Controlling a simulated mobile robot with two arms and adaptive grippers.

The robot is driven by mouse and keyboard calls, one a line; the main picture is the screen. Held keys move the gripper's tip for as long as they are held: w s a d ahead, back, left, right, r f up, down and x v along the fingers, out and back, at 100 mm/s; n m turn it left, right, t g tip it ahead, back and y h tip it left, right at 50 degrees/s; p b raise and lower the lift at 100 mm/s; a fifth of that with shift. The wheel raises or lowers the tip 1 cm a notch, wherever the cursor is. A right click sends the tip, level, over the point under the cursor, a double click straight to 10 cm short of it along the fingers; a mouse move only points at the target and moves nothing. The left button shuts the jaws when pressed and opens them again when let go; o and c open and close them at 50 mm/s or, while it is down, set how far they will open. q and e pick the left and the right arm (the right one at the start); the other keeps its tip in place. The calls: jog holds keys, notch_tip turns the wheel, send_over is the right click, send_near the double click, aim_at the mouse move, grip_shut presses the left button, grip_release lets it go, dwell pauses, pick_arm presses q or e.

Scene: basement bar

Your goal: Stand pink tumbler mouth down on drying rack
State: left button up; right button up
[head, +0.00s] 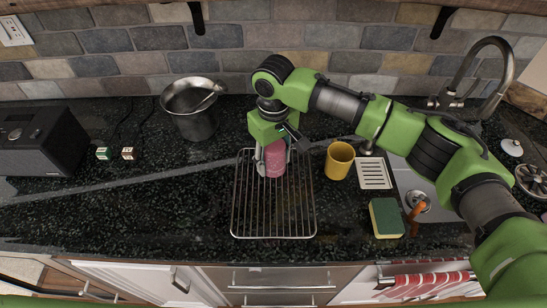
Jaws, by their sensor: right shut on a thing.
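The pink tumbler (275,160) is at the far end of the wire drying rack (273,210). My right gripper (274,152) comes down from above and is shut on it, one finger showing on each side. The tumbler looks upright; the gripper covers its top, so I cannot tell which end is the mouth. I cannot tell whether its lower end touches the rack's wires. The rack lies flat on the dark counter and its near part is bare. My left gripper is not in view.
A yellow cup (339,160) stands just right of the rack, near a white slotted tray (374,173). A green and yellow sponge (386,218) lies by the sink. A metal pot (195,110) stands back left.

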jog(key=shift+f, duration=0.2)
jog(key=o, duration=1.2)
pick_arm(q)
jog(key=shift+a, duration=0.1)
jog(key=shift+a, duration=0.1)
pick_arm(e)
notch_tip(320, 180, up, 12)
jog(key=shift+f, duration=0.1)
jog(key=shift+r+p, duration=0.55)
jog(key=shift+r, duration=0.05)
pick_arm(q)
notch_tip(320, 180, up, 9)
jog(key=p, duration=0.7)
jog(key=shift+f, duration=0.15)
pick_arm(e)
notch_tip(320, 180, up, 6)
